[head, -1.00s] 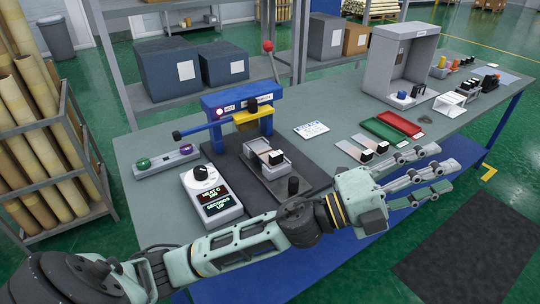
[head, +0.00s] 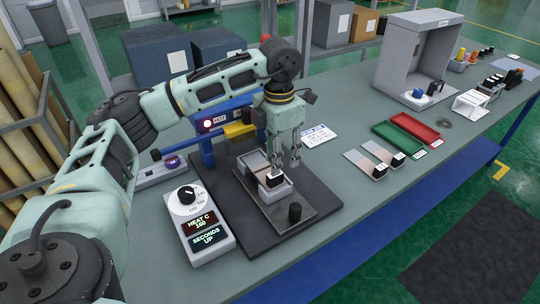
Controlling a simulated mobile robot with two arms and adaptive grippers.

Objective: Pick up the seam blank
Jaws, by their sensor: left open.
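A pale, flat piece with a black block at its near end (head: 273,181), which may be the seam blank, lies in a small grey tray (head: 271,197) on the dark plate of the blue press. Two similar flat pieces with black-and-white blocks lie on the bench to the right: one nearer (head: 364,160) and one just behind it (head: 378,150). I cannot tell for sure which is the seam blank. My left gripper (head: 286,163) points down over the tray, open, its fingertips close to the piece; contact is unclear. My right gripper is out of view.
The blue press (head: 206,150) with its yellow part (head: 240,131) stands just left of my gripper. Green (head: 398,136) and red (head: 415,127) trays lie to the right.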

